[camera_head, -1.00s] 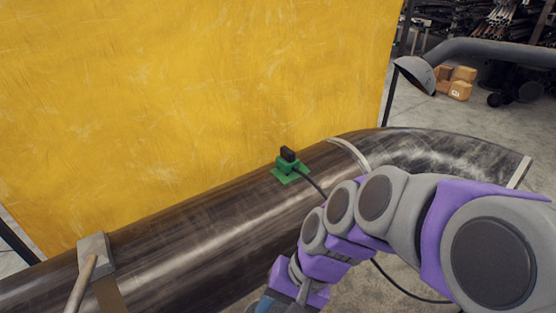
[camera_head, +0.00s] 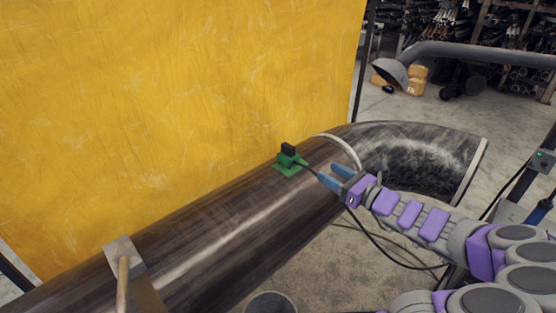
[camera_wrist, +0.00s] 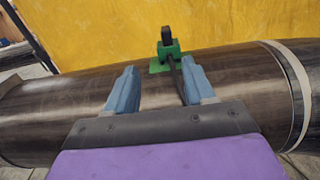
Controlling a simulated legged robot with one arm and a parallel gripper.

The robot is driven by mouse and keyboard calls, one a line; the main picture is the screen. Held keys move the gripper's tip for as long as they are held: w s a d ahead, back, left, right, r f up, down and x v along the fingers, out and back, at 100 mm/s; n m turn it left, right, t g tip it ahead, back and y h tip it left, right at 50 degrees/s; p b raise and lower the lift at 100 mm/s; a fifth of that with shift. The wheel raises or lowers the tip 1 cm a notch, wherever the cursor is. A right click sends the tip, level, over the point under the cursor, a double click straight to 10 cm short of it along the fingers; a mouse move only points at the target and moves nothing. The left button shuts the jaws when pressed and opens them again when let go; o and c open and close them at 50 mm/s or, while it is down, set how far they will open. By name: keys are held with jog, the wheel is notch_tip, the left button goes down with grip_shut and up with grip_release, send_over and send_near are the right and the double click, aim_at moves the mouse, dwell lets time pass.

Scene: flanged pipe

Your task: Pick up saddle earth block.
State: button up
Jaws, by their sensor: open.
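The saddle earth block is a small green block with a black top (camera_head: 288,156) on a green base, sitting on top of the dark steel pipe (camera_head: 215,222). A black cable runs from it to the right past my gripper. My gripper (camera_head: 335,175) is open and empty, its blue fingers pointing toward the block from the right, apart from it. In the wrist view the block (camera_wrist: 168,47) stands upright beyond and above the two blue fingertips (camera_wrist: 160,72), roughly centred between them. The cable passes close to the right finger there.
A yellow curtain (camera_head: 170,90) hangs close behind the pipe. A metal clamp with a wooden handle (camera_head: 124,268) sits on the pipe at lower left. The pipe bends at right (camera_head: 420,150). A bucket-like container (camera_head: 271,304) stands below. Cardboard boxes (camera_head: 416,80) lie far behind.

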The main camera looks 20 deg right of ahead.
send_near(295, 148)
jog(key=w+a, duration=0.1)
jog(key=w, duration=0.1)
jog(key=w+a+b, duration=0.1)
jog(key=w+a, duration=0.1)
jog(key=shift+w+f, duration=0.1)
jog(key=shift+f, duration=0.1)
jog(key=shift+w+a+b, duration=0.1)
jog(key=shift+w+b, duration=0.2)
jog(key=shift+w+d+f, duration=0.1)
jog(key=shift+w+d, duration=0.45)
jog(key=shift+d, duration=0.3)
jog(key=w+a, duration=0.1)
jog(key=w, duration=0.1)
jog(key=w+a+b, duration=0.1)
jog(key=w+a, duration=0.1)
jog(key=shift+w+a+r, duration=0.1)
jog(key=shift+a+r, duration=0.2)
jog(key=shift+a, duration=0.05)
jog(key=shift+d+f, duration=0.1)
jog(key=shift+d, duration=0.6)
jog(key=shift+c, duration=0.9)
jog(key=shift+d, duration=0.35)
jog(key=c, duration=0.3)
jog(key=shift+a, duration=0.8)
grip_shut()
jog(key=shift+d, duration=0.65)
jog(key=shift+a, duration=0.1)
